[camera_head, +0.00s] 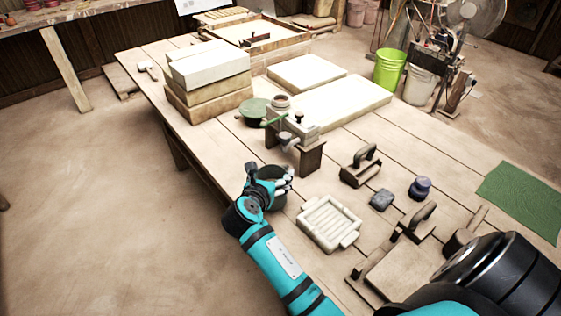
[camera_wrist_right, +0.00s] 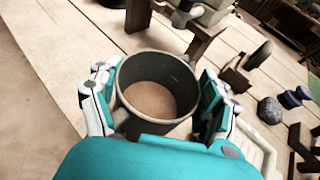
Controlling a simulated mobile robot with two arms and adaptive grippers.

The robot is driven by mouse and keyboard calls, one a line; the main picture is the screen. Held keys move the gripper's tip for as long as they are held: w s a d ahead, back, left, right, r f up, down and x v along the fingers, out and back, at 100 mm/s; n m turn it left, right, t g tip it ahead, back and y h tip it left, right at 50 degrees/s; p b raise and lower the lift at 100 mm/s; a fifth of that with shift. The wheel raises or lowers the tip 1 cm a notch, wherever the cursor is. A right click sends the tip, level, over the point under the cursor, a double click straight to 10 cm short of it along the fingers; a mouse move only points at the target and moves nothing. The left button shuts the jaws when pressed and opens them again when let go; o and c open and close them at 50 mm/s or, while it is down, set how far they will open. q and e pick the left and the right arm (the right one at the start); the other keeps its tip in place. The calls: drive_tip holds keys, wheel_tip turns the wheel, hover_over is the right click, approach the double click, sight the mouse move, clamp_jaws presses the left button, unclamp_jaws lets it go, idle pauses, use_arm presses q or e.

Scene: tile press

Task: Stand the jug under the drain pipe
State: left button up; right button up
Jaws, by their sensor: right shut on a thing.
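The jug (camera_wrist_right: 146,122) is a dark grey round vessel, open at the top, with brown showing inside. It fills the middle of the right wrist view, upright between the fingers of my right gripper (camera_wrist_right: 155,98). In the head view my right gripper (camera_head: 277,180) is at the table's near left edge, and the dark jug is mostly hidden by it. The drain pipe (camera_head: 288,137) juts from the fitting on a small wooden stand (camera_head: 309,157), just beyond the gripper. The pipe end (camera_wrist_right: 184,14) also shows at the top of the wrist view, apart from the jug. My left gripper is not in view.
A cream ribbed tray (camera_head: 329,222) lies just right of the gripper. A handled block (camera_head: 361,167), a grey lump (camera_head: 382,200) and a dark blue knob (camera_head: 420,188) stand further right. Stacked blocks (camera_head: 208,82) and a green disc (camera_head: 253,112) are beyond, left of the stand.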

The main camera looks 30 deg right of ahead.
sight(276, 165)
drive_tip(key=w+d, duration=0.2)
drive_tip(key=d, duration=0.1)
drive_tip(key=shift+w+d+r, duration=0.1)
drive_tip(key=shift+w, duration=0.3)
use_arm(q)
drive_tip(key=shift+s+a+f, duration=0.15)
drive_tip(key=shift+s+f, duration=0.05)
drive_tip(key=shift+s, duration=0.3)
use_arm(e)
drive_tip(key=x, duration=0.4)
drive_tip(key=shift+w+d, duration=0.1)
drive_tip(key=o, duration=1.3)
drive_tip(key=shift+f, duration=0.25)
drive_tip(key=o, duration=0.4)
drive_tip(key=shift+c, duration=0.2)
